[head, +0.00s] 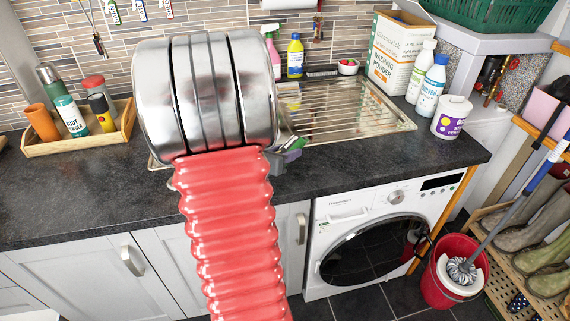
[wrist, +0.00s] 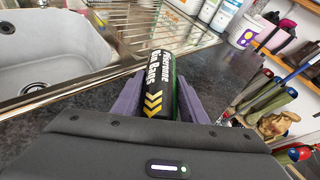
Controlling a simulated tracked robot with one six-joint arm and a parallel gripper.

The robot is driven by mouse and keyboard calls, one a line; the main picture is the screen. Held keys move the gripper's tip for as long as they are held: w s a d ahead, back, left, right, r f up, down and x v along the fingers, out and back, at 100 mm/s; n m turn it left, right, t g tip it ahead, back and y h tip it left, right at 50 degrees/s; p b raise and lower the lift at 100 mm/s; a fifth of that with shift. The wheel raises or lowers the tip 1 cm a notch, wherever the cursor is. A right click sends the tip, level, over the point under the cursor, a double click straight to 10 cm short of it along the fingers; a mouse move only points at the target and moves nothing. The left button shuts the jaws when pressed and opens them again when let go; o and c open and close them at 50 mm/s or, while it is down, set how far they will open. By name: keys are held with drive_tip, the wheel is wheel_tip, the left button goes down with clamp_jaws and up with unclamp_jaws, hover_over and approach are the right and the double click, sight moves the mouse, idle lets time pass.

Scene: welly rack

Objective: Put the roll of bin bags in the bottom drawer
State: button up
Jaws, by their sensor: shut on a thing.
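The roll of bin bags (wrist: 158,85) is black with white lettering, yellow chevrons and a green edge. My gripper (wrist: 155,92) is shut on it, with a purple finger on each side, over the dark worktop beside the sink. In the head view my gripper (head: 291,153) shows only in part at the right of my red arm, which hides most of it. A bit of the roll (head: 286,142) shows there as dark and green. I cannot make out a bottom drawer; the white fronts below the worktop look like cupboard doors (head: 95,278).
The sink and drainer (head: 350,108) lie behind the gripper. A wooden tray (head: 75,143) of bottles is at left. Washing powder (head: 398,50) and bottles stand at right. Below are a washing machine (head: 365,240), a red mop bucket (head: 440,285) and a welly rack (head: 515,255). The front worktop is clear.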

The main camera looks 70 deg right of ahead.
drive_tip(key=shift+f, duration=2)
drive_tip(key=o, duration=1.2)
drive_tip(key=shift+f, duration=0.1)
drive_tip(key=shift+w+a+r, duration=0.1)
drive_tip(key=shift+a+r, duration=0.05)
drive_tip(key=shift+r, duration=0.05)
drive_tip(key=v, duration=1.1)
drive_tip(key=shift+a+r, duration=0.1)
drive_tip(key=shift+a, duration=0.2)
drive_tip(key=shift+w, duration=0.1)
